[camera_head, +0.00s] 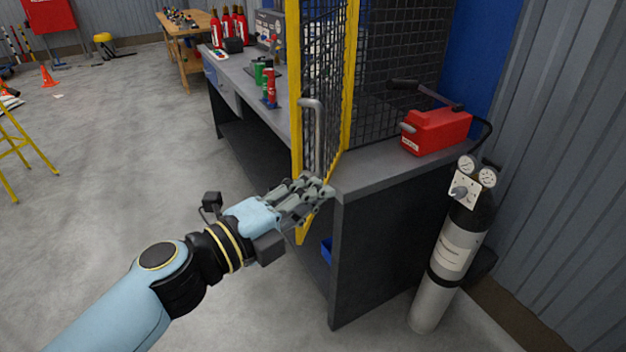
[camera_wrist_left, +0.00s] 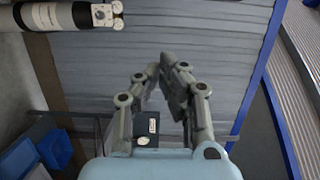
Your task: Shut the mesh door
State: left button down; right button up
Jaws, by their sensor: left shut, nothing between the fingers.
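The mesh door (camera_head: 294,90), a yellow frame with black mesh, stands ajar at an angle to the bench in the head view. Its grey bar handle (camera_head: 318,135) is upright on the near face. My left gripper (camera_head: 322,190) is shut and empty, just below the handle, in front of the door's lower part and near the bench corner. I cannot tell whether it touches the door. In the left wrist view the fingers (camera_wrist_left: 170,75) are together with nothing between them; I cannot make out the door there. My right gripper is not in view.
The dark workbench (camera_head: 390,178) carries a red machine (camera_head: 437,130) at right. Extinguishers (camera_head: 217,30) and small items stand farther along the bench. A blue bin (camera_head: 327,250) sits underneath.

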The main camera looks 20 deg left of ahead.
pick_arm(q)
jog(key=w, duration=0.7)
jog(key=shift+w+a+p, duration=0.3)
jog(key=shift+w+p, duration=0.05)
jog(key=shift+p, duration=0.05)
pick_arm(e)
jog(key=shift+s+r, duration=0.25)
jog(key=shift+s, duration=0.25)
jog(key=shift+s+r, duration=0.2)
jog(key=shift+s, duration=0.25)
pick_arm(q)
jog(key=shift+s+a, duration=0.1)
jog(key=shift+a, duration=0.05)
